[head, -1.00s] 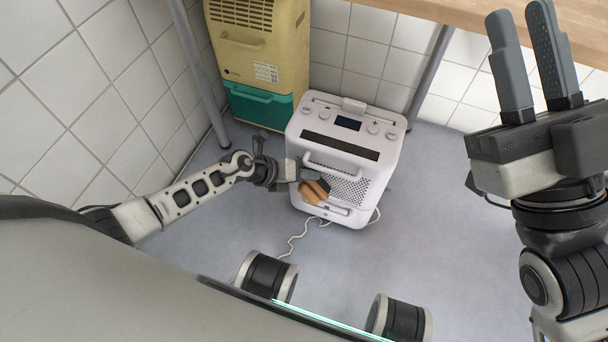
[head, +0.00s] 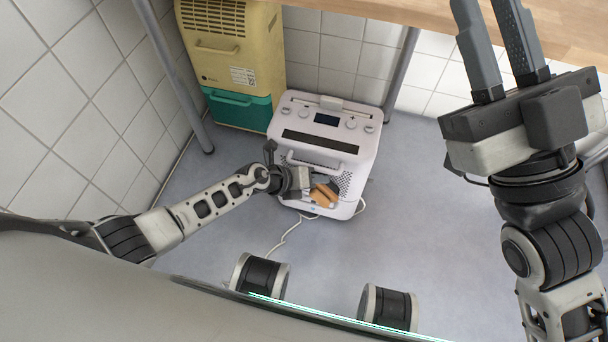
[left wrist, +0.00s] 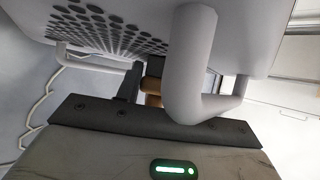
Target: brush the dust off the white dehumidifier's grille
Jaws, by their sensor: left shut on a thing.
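The white dehumidifier (head: 363,140) stands upright on the floor under the bench. Its dotted front grille (head: 345,182) is partly covered by my left gripper and the brush. My left gripper (head: 312,188) is shut on a brush with a tan wooden body (head: 325,196), held in front of the lower grille. I cannot tell whether its bristles touch. In the left wrist view, the grille (left wrist: 105,28) and a thick white handle (left wrist: 188,70) are close; only a bit of the brush (left wrist: 153,92) shows. Dust is too small to make out. My right gripper (head: 489,8) is raised, open and empty.
A yellow and teal unit (head: 240,62) stands behind on the left. Metal bench legs (head: 172,75) flank the space under the wooden top (head: 400,14). A white cord (head: 285,240) lies on the floor.

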